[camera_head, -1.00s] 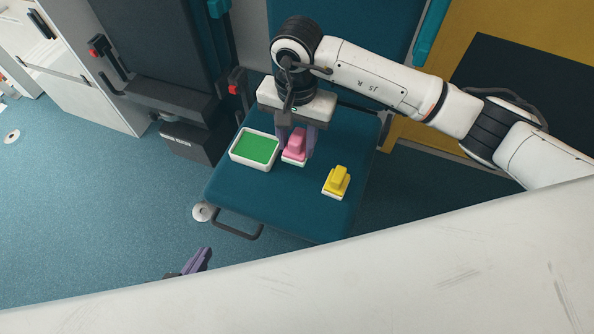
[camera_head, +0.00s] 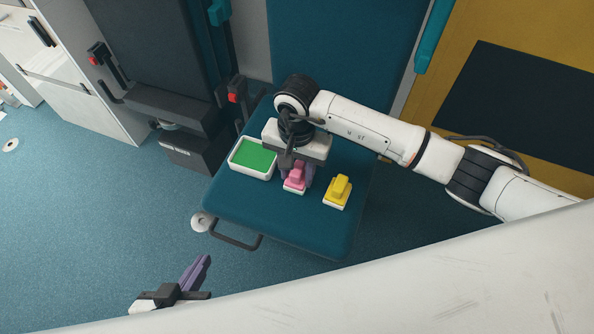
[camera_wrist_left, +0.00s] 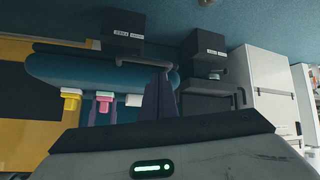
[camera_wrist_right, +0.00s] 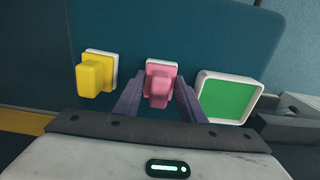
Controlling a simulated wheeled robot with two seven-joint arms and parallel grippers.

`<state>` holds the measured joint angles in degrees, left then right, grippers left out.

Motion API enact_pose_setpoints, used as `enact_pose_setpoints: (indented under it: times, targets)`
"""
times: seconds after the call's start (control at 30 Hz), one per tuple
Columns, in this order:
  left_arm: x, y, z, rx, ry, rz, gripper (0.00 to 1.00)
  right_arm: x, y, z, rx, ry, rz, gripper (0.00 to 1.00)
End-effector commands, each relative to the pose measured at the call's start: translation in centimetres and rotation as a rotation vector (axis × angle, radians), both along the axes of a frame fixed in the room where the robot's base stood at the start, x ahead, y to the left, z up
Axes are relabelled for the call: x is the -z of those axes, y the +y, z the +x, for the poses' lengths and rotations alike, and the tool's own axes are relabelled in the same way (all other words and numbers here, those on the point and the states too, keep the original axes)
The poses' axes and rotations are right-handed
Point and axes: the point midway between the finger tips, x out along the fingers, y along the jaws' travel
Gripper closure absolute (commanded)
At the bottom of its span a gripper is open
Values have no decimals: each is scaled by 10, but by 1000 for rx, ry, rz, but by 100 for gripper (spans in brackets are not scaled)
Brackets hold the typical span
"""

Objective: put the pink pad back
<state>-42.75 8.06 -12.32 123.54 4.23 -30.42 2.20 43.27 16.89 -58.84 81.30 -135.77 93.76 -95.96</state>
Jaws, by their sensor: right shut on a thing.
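The pink pad (camera_head: 297,174), a pink block with a grip on a white base, is between the fingers of my right gripper (camera_head: 298,170), which is shut on it. It is over the teal platform, between the green-filled white tray and the yellow pad. I cannot tell whether its base touches the platform. The right wrist view shows the pink pad (camera_wrist_right: 159,88) between the purple fingers; the left wrist view shows it (camera_wrist_left: 104,104) too. My left gripper (camera_head: 203,260) is empty, its fingers together, low and left of the platform.
The teal platform (camera_head: 290,232) has a front handle (camera_head: 234,241). A white tray (camera_head: 258,174) with a green surface stands left of the pink pad. A yellow pad (camera_head: 339,188) on a white base stands to the right. The platform's front part is clear.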

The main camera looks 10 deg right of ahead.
Motion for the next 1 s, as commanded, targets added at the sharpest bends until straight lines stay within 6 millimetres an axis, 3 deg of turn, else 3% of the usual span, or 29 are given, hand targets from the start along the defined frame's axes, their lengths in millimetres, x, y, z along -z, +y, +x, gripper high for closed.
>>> enact_pose_setpoints:
  times: [0.03,0.07,0.17,0.57,1.0]
  targets:
    - [3,0,0,-1,0,-2,100,3,0,0,0,-1,-1,91]
    - [2,0,0,-1,-1,-3,100,3,0,0,0,-1,-1,62]
    - [1,0,0,-1,-1,-3,100,2,0,0,0,-1,-1,45]
    - [-4,0,-2,0,3,1,100,-5,0,0,0,1,1,45]
    - [-6,2,-3,11,18,23,100,-92,-1,1,-1,-4,-1,45]
